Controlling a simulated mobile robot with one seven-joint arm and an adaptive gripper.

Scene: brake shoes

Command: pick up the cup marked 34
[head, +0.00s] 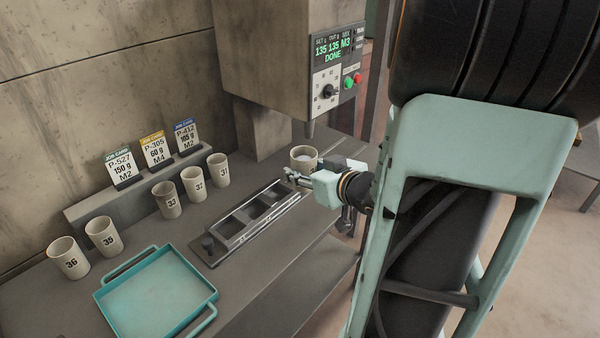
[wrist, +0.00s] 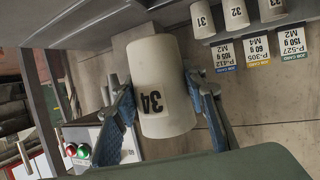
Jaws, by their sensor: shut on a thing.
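The cup marked 34 (wrist: 162,85) is off-white and tapered, and its mark appears turned over in the wrist view. In the head view the cup (head: 303,155) is upright below the nozzle of the dispensing machine, with pale contents at its rim. Its number cannot be read there. My gripper (head: 302,176) reaches in from the right. In the wrist view my gripper (wrist: 161,100) has a blue-padded finger on each side of the cup and is shut on it. Whether the cup's base touches the surface below is hidden.
The machine's display (head: 333,45) reads 135, 135, M3, DONE. A slotted metal rack (head: 245,225) lies left of my gripper. Cups 31 (head: 218,170), 32 (head: 194,185), 33 (head: 167,200), 35 (head: 104,237) and 36 (head: 68,258) stand behind it. A teal tray (head: 155,295) sits in front.

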